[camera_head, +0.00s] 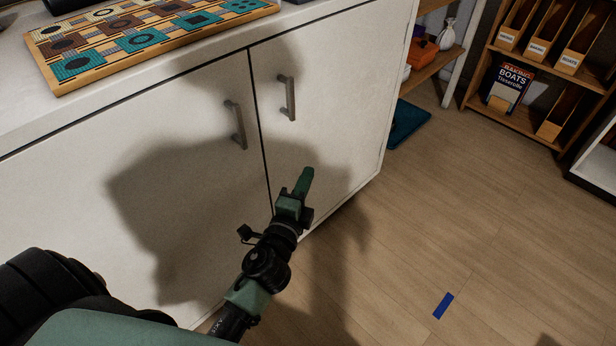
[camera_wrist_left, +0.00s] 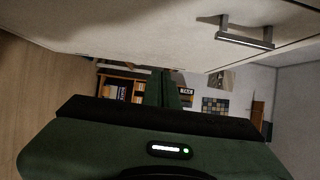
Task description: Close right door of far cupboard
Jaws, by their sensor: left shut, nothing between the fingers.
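A white cupboard fills the left and middle of the head view. Its right door (camera_head: 330,110) looks flush with its left door (camera_head: 70,200), with a thin dark seam between them. The right door has a grey bar handle (camera_head: 287,97); the left door has a similar handle (camera_head: 237,125). My left gripper (camera_head: 306,178) is shut and empty, in front of the lower part of the right door, below its handle. I cannot tell whether it touches the door. The left wrist view shows a white panel with a bar handle (camera_wrist_left: 247,40) beyond the shut fingers (camera_wrist_left: 162,88). My right gripper is out of view.
A patterned board (camera_head: 140,35) lies on the cupboard top. Shelves with file holders (camera_head: 540,45) stand at the back right. A teal mat or cushion (camera_head: 408,122) lies beside the cupboard. The wooden floor (camera_head: 470,220) is open, with a blue strip (camera_head: 443,305) on it.

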